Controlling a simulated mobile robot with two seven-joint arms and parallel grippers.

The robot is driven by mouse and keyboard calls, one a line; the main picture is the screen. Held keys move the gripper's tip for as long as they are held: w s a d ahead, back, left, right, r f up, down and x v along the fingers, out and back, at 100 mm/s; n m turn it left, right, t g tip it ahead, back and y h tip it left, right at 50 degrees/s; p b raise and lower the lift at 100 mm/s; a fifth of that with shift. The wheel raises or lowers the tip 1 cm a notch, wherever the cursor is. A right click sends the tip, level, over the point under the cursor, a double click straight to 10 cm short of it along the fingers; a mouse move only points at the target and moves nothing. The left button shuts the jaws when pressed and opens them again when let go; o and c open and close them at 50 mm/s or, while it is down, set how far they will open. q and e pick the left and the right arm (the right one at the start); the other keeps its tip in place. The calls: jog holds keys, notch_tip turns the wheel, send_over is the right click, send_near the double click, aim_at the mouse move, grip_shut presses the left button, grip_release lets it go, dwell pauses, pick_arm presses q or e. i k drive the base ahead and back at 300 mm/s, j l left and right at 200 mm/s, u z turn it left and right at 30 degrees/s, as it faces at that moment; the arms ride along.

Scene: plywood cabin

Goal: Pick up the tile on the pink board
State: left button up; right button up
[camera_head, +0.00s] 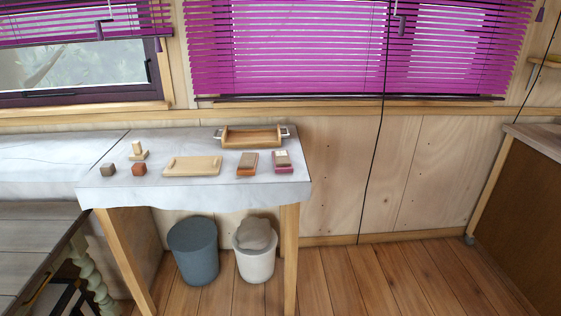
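The pink board (284,170) lies on the cloth-covered table near its right end. On top of it is a tile (283,161), brownish with a paler patch at its upper left; at this size I cannot tell whether that patch is a separate piece. Neither of my grippers shows in the head view.
The white-clothed table (215,191) also holds an orange board (245,171) with a brown tile (249,159), a flat wooden board (193,165), a handled wooden tray (251,139) behind, and small blocks (139,169) at left. Two bins (192,255) stand underneath. Floor at right is clear.

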aim_at(282, 161)
jog(key=i+j, duration=0.3)
jog(key=i, duration=0.15)
jog(key=i+j+z, duration=0.1)
jog(key=i+j, duration=0.25)
jog(key=i, duration=0.1)
